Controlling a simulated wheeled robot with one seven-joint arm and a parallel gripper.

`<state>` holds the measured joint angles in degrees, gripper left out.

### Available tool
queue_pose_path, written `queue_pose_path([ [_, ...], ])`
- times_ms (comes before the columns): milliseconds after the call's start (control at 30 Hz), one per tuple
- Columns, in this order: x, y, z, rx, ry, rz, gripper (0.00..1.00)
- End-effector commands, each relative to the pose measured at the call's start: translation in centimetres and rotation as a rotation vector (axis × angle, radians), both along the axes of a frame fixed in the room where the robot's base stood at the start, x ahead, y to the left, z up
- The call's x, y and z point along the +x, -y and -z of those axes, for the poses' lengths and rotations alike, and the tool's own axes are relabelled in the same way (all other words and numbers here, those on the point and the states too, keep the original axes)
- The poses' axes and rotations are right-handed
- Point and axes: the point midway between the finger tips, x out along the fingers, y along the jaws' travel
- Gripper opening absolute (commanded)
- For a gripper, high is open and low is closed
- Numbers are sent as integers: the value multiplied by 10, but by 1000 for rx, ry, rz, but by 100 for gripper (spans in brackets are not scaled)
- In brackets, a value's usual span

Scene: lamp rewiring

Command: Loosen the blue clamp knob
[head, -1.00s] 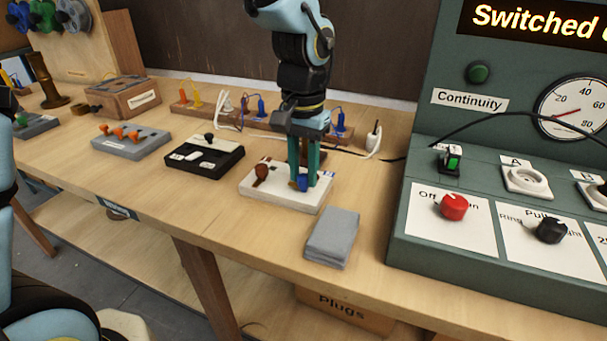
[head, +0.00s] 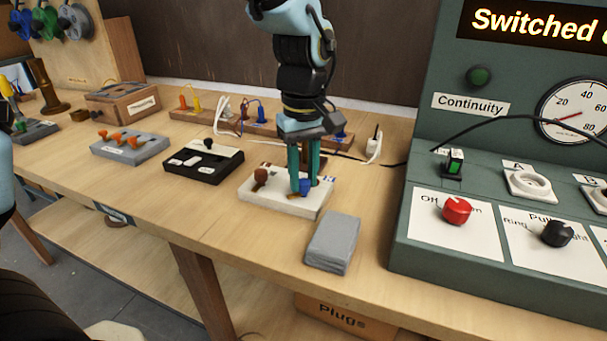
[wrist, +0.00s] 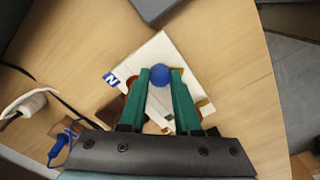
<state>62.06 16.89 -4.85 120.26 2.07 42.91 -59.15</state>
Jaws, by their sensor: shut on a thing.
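The blue clamp knob (head: 305,187) stands on a white block (head: 270,200) on the bench. It also shows as a round blue top in the wrist view (wrist: 160,75). My gripper (head: 303,184) points down with its green fingers on either side of the knob and is shut on it. In the wrist view the fingertips (wrist: 160,72) touch or nearly touch the knob's two sides. A brown knob (head: 260,177) stands on the left of the same block. A blue label marked N (wrist: 113,79) is on the block near the knob. The knob's underside is hidden.
A grey pad (head: 333,243) lies in front of the white block. A black box (head: 203,160) stands to the left. The green test panel (head: 420,225) with red and black knobs rises at right. Plugs and cables (head: 240,120) lie behind the arm.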

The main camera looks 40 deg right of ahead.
Motion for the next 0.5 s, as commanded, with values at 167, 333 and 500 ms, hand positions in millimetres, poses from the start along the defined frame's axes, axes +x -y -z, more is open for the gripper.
queue_pose_path([
  [167, 0, 0, -1, -1, 1, -165, 0],
  [333, 0, 0, -1, 0, 0, -324, 0],
  [500, 0, 0, -1, 0, 1, -469, 0],
])
